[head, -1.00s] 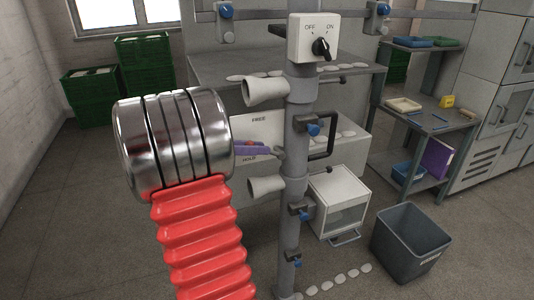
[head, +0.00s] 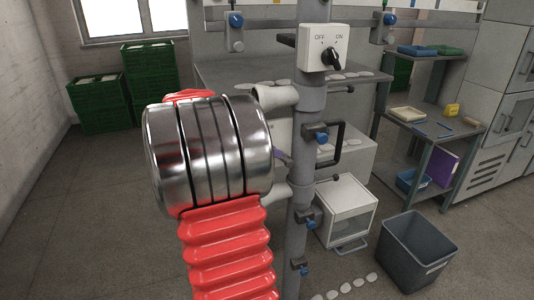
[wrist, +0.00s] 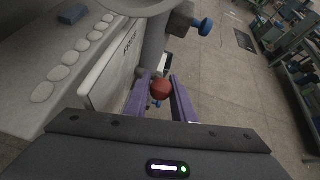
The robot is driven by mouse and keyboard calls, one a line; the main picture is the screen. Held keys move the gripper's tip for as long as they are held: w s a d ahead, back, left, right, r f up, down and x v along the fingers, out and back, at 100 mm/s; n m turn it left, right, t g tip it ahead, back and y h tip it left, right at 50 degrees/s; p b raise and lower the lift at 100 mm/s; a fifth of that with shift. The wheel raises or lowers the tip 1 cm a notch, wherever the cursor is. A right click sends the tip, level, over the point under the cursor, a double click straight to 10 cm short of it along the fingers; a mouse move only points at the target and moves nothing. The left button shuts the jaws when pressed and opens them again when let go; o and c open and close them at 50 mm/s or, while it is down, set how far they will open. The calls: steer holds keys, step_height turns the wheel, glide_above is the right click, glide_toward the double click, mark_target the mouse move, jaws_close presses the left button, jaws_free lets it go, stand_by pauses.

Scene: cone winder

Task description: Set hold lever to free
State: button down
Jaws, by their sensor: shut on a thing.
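My gripper (wrist: 161,90) has two purple fingers on either side of a red ball knob (wrist: 162,89), the end of the hold lever, and is shut on it. In the wrist view a pale plate (wrist: 112,72) with the word FREE stands to the left of the fingers.
The grey column (head: 308,180) carries an OFF/ON switch box (head: 323,47), pale cone holders and several blue-knobbed clamps. A white box (head: 345,210) and a grey bin (head: 415,250) stand at right. Green crates (head: 110,100) stand back left. Floor at left is clear.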

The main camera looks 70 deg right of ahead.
steer(key=c, duration=1.8)
jaws_free()
steer(key=v, duration=1.3)
steer(key=shift+w+a, duration=0.2)
steer(key=shift+w, duration=0.1)
steer(key=shift+r, duration=0.1)
